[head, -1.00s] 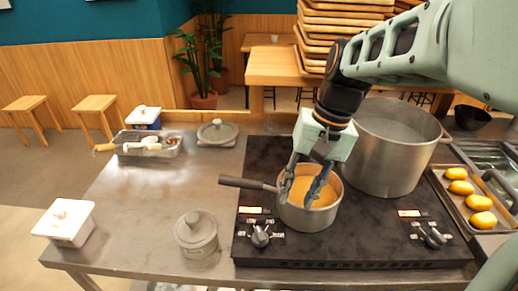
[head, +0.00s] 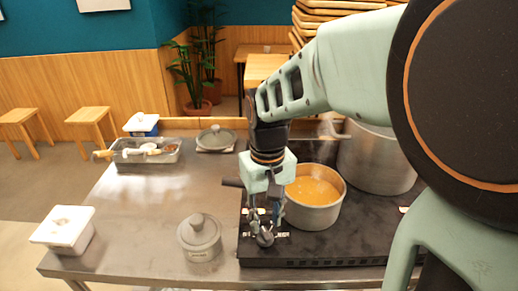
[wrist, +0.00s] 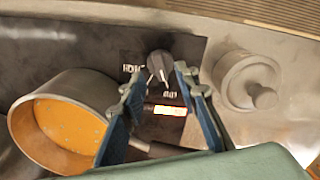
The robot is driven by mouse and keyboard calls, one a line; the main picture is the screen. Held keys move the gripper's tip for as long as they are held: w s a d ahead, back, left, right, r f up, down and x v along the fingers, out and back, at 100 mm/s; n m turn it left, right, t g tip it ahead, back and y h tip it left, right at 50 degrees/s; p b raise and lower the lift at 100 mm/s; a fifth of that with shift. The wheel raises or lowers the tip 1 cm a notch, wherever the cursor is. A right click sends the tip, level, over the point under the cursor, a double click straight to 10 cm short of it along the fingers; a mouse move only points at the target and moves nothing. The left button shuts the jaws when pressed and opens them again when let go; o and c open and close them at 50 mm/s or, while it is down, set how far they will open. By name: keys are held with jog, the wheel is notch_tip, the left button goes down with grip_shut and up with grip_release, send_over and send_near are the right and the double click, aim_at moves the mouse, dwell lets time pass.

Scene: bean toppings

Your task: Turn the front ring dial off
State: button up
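The front ring dial (head: 265,239) is a dark knob at the front left of the black stove (head: 330,246). In the wrist view the dial (wrist: 159,64) shows on its black panel, beside a lit orange-red display (wrist: 170,110). My gripper (head: 264,226) points down over the dial, partly hiding it. In the wrist view its two blue fingers (wrist: 155,80) are apart, with the dial between and just beyond the tips. I cannot tell whether they touch it. The gripper is open and empty.
A pot of orange food (head: 315,210) stands on the stove close right of my gripper, its handle passing behind the gripper. A large steel pot (head: 375,165) stands behind. A grey lidded jar (head: 199,240) is left of the stove. The counter's left part (head: 140,215) is mostly clear.

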aim_at(265, 232)
jog(key=shift+f, duration=1.85)
grip_shut()
